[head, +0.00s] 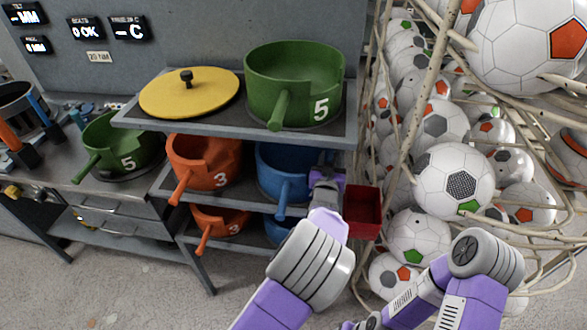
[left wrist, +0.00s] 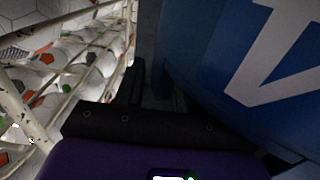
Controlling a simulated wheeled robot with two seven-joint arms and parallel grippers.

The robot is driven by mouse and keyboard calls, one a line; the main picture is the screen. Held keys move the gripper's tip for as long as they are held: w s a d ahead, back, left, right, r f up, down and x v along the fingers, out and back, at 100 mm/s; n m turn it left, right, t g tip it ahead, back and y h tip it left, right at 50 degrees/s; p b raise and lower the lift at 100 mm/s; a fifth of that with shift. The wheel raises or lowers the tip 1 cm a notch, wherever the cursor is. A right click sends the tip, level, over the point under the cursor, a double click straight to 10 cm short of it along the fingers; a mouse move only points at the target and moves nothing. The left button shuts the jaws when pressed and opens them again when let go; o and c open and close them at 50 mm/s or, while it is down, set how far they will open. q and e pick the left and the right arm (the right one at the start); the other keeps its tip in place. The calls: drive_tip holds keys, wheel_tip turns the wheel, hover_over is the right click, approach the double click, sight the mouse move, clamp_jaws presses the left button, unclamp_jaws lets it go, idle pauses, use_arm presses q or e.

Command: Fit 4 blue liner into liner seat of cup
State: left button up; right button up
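A blue pot-shaped liner (head: 285,168) with a handle stands on the middle shelf, partly hidden by my left gripper (head: 326,172). A second blue one (head: 282,230) shows in part on the lower shelf. In the left wrist view, a blue wall (left wrist: 220,70) with part of a large white numeral fills the right side, close beside my dark gripper parts (left wrist: 140,85). I cannot tell whether the fingers are closed on it. My right arm shows at lower right in the head view; its gripper is not visible. I cannot make out the liner seat.
Orange pots marked 3 (head: 204,160) share the shelves. A green pot marked 5 (head: 295,80) and a yellow lid (head: 190,92) stand on top. Another green pot (head: 118,138) is on the left bench. A red box (head: 362,210) and a ball cage (head: 400,110) crowd the right.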

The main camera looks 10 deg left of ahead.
use_arm(q)
drive_tip(key=shift+w, duration=1.3)
drive_tip(key=shift+c, duration=0.2)
clamp_jaws()
drive_tip(key=shift+r, duration=0.1)
